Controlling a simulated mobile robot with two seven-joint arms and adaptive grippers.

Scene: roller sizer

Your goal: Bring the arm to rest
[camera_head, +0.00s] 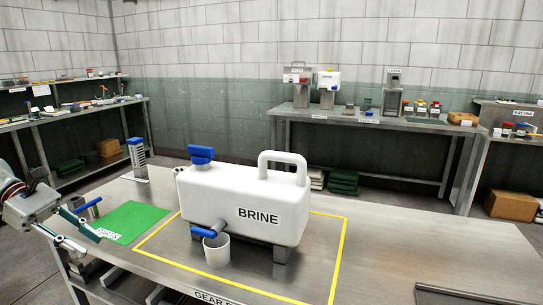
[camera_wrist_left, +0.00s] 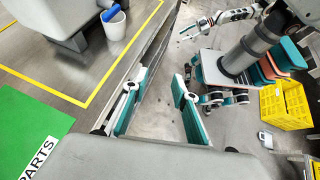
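My left gripper (camera_head: 92,244) hangs at the front left, beside the green mat (camera_head: 138,222) and low by the table's edge. In the left wrist view its two teal-padded fingers (camera_wrist_left: 158,88) are spread with nothing between them, over the floor past the table edge. My right gripper (camera_wrist_left: 188,30) shows small at the top of the left wrist view, its fingers apart and nothing seen in them. It is not in the head view.
A white BRINE tank (camera_head: 225,205) with blue tap stands inside the yellow outline on the metal table (camera_head: 430,240). A white cup (camera_head: 217,251) is under the tap. A blue-handled item (camera_head: 88,204) is by the mat. Yellow crates (camera_wrist_left: 285,105) stand on the floor.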

